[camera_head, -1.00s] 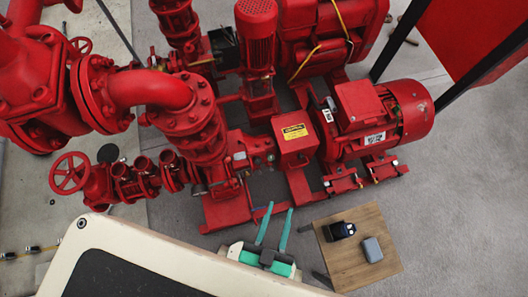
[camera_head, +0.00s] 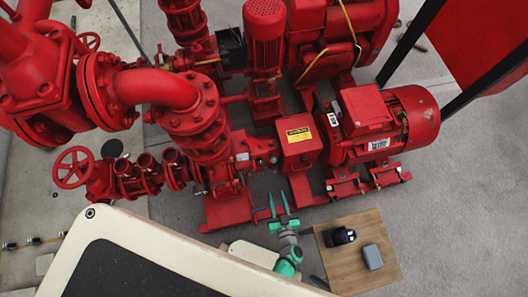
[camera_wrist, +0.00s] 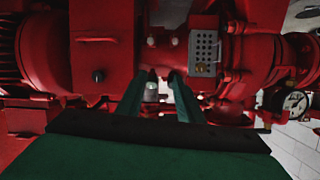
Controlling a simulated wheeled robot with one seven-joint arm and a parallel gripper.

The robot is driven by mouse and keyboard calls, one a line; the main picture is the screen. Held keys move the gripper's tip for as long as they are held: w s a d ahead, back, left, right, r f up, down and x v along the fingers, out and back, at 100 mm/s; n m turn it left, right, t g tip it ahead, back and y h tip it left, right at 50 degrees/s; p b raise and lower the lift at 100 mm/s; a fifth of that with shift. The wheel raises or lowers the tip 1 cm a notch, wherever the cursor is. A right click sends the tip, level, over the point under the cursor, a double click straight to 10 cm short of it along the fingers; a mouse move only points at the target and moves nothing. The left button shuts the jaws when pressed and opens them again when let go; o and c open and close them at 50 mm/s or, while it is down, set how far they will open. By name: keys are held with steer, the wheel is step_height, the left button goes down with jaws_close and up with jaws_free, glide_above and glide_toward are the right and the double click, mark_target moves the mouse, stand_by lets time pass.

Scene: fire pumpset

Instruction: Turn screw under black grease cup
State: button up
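My gripper (camera_head: 278,204) is at the front of the red pump base, pointing at the gap between the pump and the box with the yellow label. In the wrist view my gripper (camera_wrist: 160,80) shows two green fingers apart, with nothing held. A small pale round fitting (camera_wrist: 151,90) shows beyond and between them; I cannot tell whether it belongs to the grease cup. A small black knob (camera_wrist: 97,76) is on the red housing left of the fingers. I cannot make out a black grease cup or its screw for certain in either view.
A wooden table (camera_head: 331,273) with a black object (camera_head: 343,235) and a grey case (camera_head: 372,257) stands right of my arm. The red motor (camera_head: 385,125) is right of the pump. A pressure gauge (camera_wrist: 295,103) is at right in the wrist view. Grey floor lies in front.

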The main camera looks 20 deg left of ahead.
steer(key=g+y, duration=0.1)
glide_toward(263, 175)
steer(key=v, duration=0.3)
steer(key=shift+g, duration=0.3)
steer(key=x, duration=1.1)
steer(key=shift+w+d+r, duration=0.1)
jaws_close()
